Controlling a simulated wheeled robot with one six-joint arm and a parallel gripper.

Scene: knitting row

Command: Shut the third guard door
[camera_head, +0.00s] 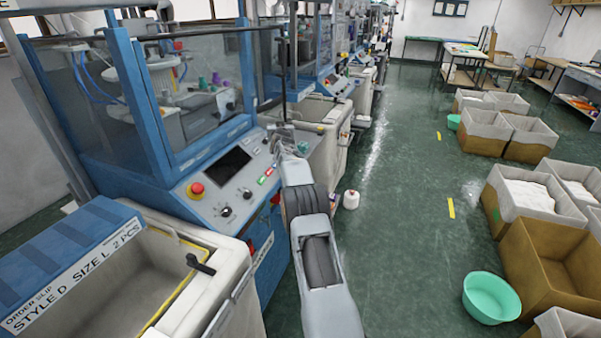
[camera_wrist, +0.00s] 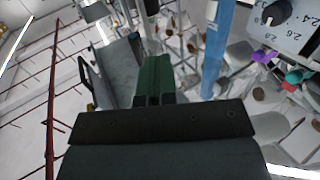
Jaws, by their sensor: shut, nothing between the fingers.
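The nearest knitting machine has clear guard panels in a blue frame (camera_head: 150,95); its wide front pane (camera_head: 207,85) shows the machinery behind it. A dark upright bar (camera_head: 284,75) stands at that machine's right end. More guarded machines (camera_head: 308,45) recede behind it. I cannot tell which door is the third or how far it stands open. My gripper (camera_head: 284,133) is above the right end of the nearest control panel, small and partly hidden by my arm. In the wrist view, its green fingers (camera_wrist: 154,80) are together and empty. A blue post (camera_wrist: 217,45) shows to their right.
The control panel (camera_head: 225,185) carries a red stop button (camera_head: 197,188). A bin with an order slip (camera_head: 75,265) stands at front left. Cardboard boxes (camera_head: 545,250) and a green basin (camera_head: 490,297) line the right. The green aisle floor (camera_head: 405,200) is mostly clear.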

